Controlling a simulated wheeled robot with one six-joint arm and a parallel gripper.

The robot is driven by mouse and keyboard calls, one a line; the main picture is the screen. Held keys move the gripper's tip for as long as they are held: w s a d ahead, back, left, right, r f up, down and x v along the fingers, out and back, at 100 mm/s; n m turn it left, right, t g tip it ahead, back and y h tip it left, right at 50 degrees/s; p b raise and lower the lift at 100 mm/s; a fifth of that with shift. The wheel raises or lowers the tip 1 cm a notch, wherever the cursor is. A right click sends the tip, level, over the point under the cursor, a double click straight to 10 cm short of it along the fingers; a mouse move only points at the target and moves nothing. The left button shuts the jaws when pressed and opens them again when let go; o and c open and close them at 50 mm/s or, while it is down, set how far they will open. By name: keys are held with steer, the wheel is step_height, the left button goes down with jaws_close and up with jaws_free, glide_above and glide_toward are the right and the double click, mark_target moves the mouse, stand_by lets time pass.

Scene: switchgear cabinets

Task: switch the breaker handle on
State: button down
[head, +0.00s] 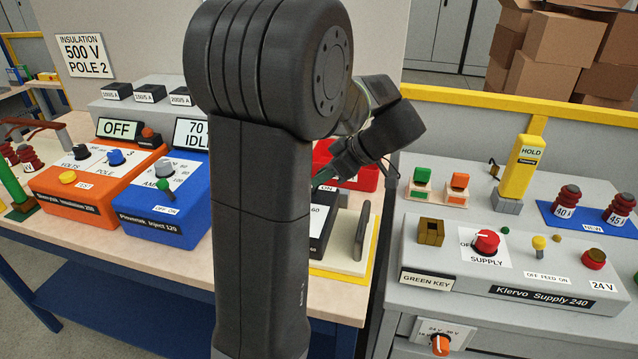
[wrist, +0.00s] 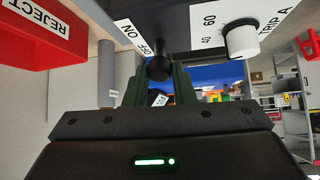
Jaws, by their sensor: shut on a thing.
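The breaker is a unit with a white face (head: 318,219), partly hidden behind my arm in the head view; an ON label shows at its top. In the wrist view its black handle (wrist: 158,68) ends in a round knob, beside a white panel with ON and OFF printed on it. The knob appears closer to the OFF word in the picture. My gripper (wrist: 158,86) is shut on the handle, one green finger on each side. In the head view my gripper (head: 320,179) reaches down over the breaker's far end; the handle is hidden there.
A white dial (wrist: 242,39) marked TRIP A is beside the handle. A red REJECT bin (head: 345,165) stands behind the breaker. An upright dark plate (head: 361,232) stands at its right. Orange (head: 100,195) and blue (head: 170,205) test units are left; a grey supply console (head: 510,265) is right.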

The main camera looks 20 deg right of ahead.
steer(key=shift+s+d+f+t+y+b, duration=0.15)
steer(key=shift+d+t+y+b, duration=0.15)
steer(key=shift+b, duration=0.15)
steer(key=c, duration=1.2)
jaws_free()
steer(key=shift+s, duration=0.1)
steer(key=v, duration=1.3)
steer(key=shift+s+d+r, duration=0.15)
steer(key=shift+d+r, duration=0.05)
steer(key=shift+r, duration=0.05)
steer(key=x, duration=1.3)
steer(key=shift+w+a+f, duration=0.2)
steer(key=shift+a, duration=0.05)
